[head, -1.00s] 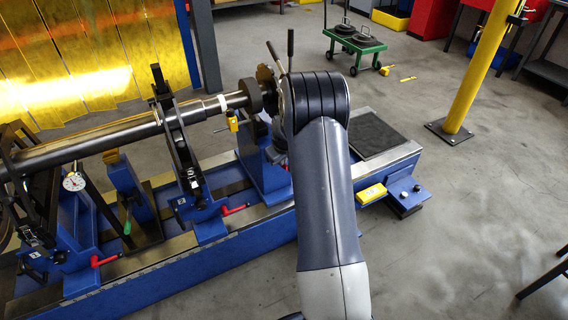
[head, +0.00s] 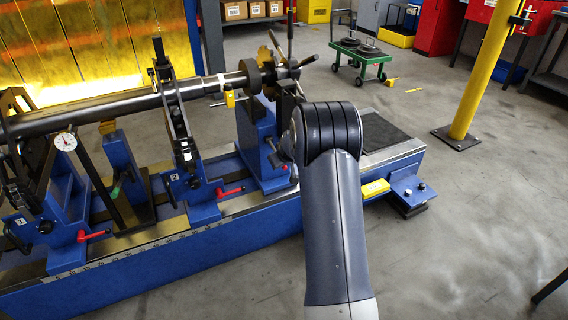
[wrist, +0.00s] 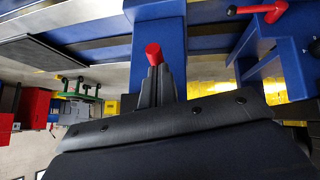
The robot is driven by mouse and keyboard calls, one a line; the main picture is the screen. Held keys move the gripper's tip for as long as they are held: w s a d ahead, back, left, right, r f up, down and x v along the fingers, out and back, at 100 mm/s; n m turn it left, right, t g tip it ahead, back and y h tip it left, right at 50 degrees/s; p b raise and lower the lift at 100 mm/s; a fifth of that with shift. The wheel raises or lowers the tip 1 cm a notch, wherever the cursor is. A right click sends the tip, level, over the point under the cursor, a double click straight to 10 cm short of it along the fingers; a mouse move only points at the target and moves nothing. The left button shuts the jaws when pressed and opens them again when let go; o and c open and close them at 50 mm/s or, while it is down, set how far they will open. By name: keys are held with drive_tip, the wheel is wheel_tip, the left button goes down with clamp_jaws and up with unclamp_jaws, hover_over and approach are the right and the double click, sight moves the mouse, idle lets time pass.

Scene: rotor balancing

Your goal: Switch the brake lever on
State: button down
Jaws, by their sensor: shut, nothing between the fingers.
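In the wrist view a red-tipped lever end (wrist: 153,50), which looks like the brake lever's, stands in front of the blue pedestal (wrist: 158,28). My gripper (wrist: 157,76) points at it with its dark fingers closed together and nothing between them. The red tip shows just beyond the fingertips; I cannot tell whether they touch. In the head view my arm hides the gripper and this red tip. The lever's full length and its on or off position cannot be made out.
A long shaft (head: 120,102) runs across the blue bench to a hub with dark spokes (head: 284,68). Red clamp handles (head: 230,192) stick out from the bearing stands. A yellow box (head: 375,188) sits at the bench's front edge. The floor at right is clear around a yellow post (head: 480,75).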

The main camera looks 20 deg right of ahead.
drive_tip(key=shift+f+b, duration=1)
drive_tip(key=shift+f, duration=0.45)
drive_tip(key=shift+s+f, duration=0.1)
drive_tip(key=shift+f, duration=0.15)
drive_tip(key=shift+r, duration=0.1)
drive_tip(key=s+f+p+v, duration=0.2)
drive_tip(key=p+v, duration=0.1)
drive_tip(key=v, duration=1)
drive_tip(key=shift+s, duration=0.15)
drive_tip(key=shift+a+r, duration=0.1)
